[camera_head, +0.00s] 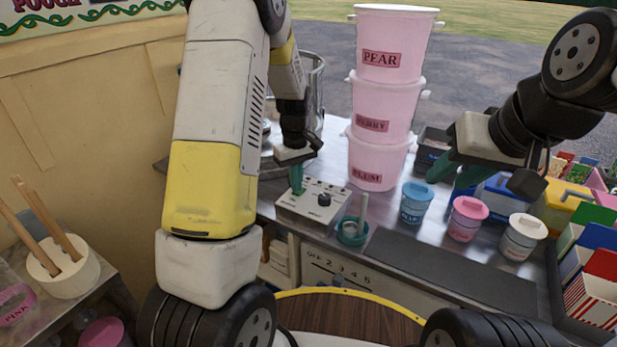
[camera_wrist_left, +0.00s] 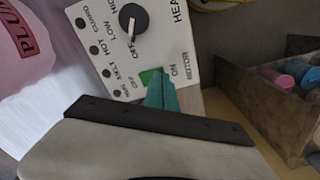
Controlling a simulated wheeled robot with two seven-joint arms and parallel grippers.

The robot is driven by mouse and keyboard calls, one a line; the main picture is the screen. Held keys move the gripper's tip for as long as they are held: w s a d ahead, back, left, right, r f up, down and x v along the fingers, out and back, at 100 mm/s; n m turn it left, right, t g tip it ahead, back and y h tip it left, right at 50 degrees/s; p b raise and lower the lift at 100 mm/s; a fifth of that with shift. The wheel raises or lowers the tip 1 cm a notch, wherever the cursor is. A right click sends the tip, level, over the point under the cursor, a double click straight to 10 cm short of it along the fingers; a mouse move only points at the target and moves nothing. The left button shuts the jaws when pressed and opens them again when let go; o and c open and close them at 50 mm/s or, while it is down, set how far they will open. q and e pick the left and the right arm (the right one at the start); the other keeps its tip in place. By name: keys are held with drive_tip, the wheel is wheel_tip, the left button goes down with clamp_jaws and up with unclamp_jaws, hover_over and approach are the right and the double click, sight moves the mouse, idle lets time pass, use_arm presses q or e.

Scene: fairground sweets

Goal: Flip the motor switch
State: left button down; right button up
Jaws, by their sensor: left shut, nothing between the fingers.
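The pale control box (camera_head: 315,205) stands on the metal counter and carries a black knob (camera_wrist_left: 133,22) with a white pointer. The green motor switch (camera_wrist_left: 150,75) is beside the knob in the left wrist view, near the words ON and MOTOR. My left gripper (camera_head: 297,180) is shut and empty, its green fingertips pointing down at the switch end of the box. In the left wrist view the fingertips (camera_wrist_left: 160,90) cover part of the switch; I cannot tell whether they touch it. My right gripper (camera_head: 456,172) is open and empty above the counter, right of the tubs.
Stacked pink tubs (camera_head: 378,155) stand behind the box. A small green pot (camera_head: 352,232) with a stick is right beside it. Blue (camera_head: 415,204), pink (camera_head: 466,218) and white (camera_head: 522,237) lidded jars stand further right. A dark mat (camera_head: 440,268) lies bare in front.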

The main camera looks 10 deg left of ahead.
use_arm(q)
drive_tip(key=shift+f, duration=0.35)
drive_tip(key=shift+r, duration=3.55)
drive_tip(key=s+d+r+m+t+h, duration=0.1)
drive_tip(key=s+r+m+t+h, duration=0.2)
drive_tip(key=s+r, duration=1)
drive_tip(key=s+r+m+t, duration=0.1)
drive_tip(key=s+r+m, duration=0.1)
drive_tip(key=s, duration=0.3)
drive_tip(key=s+d+r+m+t, duration=0.1)
drive_tip(key=s+r+m+t, duration=0.1)
drive_tip(key=s, duration=0.4)
drive_tip(key=shift+s+m+y, duration=0.15)
drive_tip(key=shift+m+y, duration=0.25)
drive_tip(key=shift+m, duration=0.4)
